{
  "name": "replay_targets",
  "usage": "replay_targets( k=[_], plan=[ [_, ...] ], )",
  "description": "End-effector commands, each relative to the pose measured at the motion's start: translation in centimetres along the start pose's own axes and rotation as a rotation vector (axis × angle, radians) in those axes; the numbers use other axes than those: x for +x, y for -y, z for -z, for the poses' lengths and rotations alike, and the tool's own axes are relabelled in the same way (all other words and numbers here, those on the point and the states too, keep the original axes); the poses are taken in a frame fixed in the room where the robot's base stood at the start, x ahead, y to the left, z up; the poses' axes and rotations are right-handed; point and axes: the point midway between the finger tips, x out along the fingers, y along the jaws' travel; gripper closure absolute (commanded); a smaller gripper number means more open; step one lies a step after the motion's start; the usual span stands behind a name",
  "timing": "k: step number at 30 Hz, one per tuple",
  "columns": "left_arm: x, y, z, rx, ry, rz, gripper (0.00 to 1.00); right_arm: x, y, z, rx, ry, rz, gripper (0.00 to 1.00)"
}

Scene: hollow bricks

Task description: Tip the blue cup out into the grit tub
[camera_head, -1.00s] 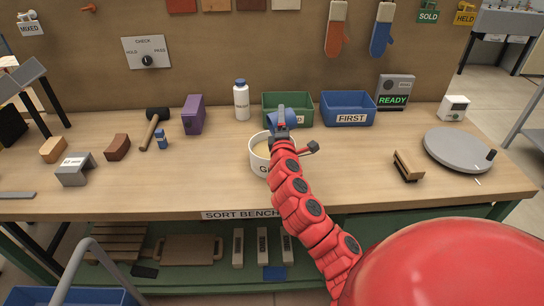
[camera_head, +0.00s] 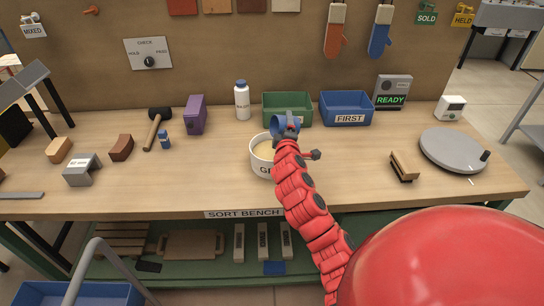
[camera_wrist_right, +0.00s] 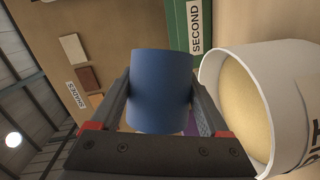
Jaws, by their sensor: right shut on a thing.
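The blue cup (camera_head: 277,128) is held in my right gripper (camera_head: 287,124), over the back right part of the grit tub. It is tipped far over, with its mouth seeming to face left in the head view. In the right wrist view the cup (camera_wrist_right: 160,90) sits between both fingers of my right gripper (camera_wrist_right: 160,105), beside the tub's rim. The white grit tub (camera_head: 256,164) stands on the bench, with sandy fill showing inside; it also shows in the right wrist view (camera_wrist_right: 292,62). The cup's inside is hidden, and I see no falling stream. My left gripper is out of view.
A green bin (camera_head: 288,100) and a blue FIRST bin (camera_head: 347,108) stand behind the tub. A white bottle (camera_head: 242,100) and a purple block (camera_head: 195,115) stand to its left. A brush (camera_head: 404,166) and a grey turntable (camera_head: 452,150) are at the right.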

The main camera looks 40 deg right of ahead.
Motion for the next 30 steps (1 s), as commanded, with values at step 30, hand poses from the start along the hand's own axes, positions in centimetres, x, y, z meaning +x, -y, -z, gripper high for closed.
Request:
replay_targets(
  k=[30],
  plan=[
    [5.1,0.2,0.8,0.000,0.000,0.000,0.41,0.1,-0.2,-0.3,0.326,-0.003,0.134,0.93]
  ],
)
